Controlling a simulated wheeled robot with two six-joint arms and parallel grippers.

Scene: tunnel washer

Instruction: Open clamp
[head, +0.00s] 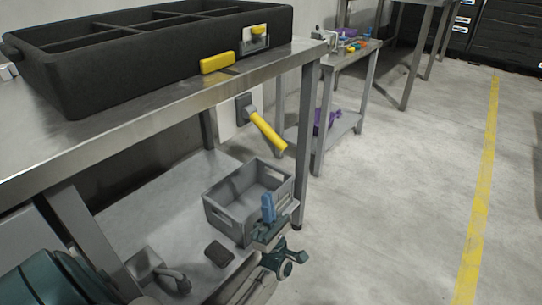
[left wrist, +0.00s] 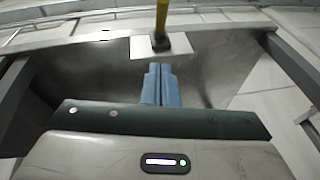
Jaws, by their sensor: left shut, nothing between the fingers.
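A clamp with a yellow handle (head: 268,132) and a dark base sits on a white plate (head: 226,122) beneath the bench top. Its handle slants down to the right in the head view. In the left wrist view the yellow handle (left wrist: 162,16) rises from the dark base (left wrist: 161,42), just beyond my fingertips. My left gripper (head: 267,196) is shut and empty, its blue fingers pointing up, below the handle and apart from it in the head view. The fingers (left wrist: 160,68) also show pressed together in the left wrist view. My right gripper is not in view.
A black compartment box (head: 150,68) stands on the metal bench (head: 130,105), with a yellow block (head: 217,62) at its edge. A grey crate (head: 222,222) sits on the lower shelf, behind my left gripper. Open floor (head: 400,180) lies to the right.

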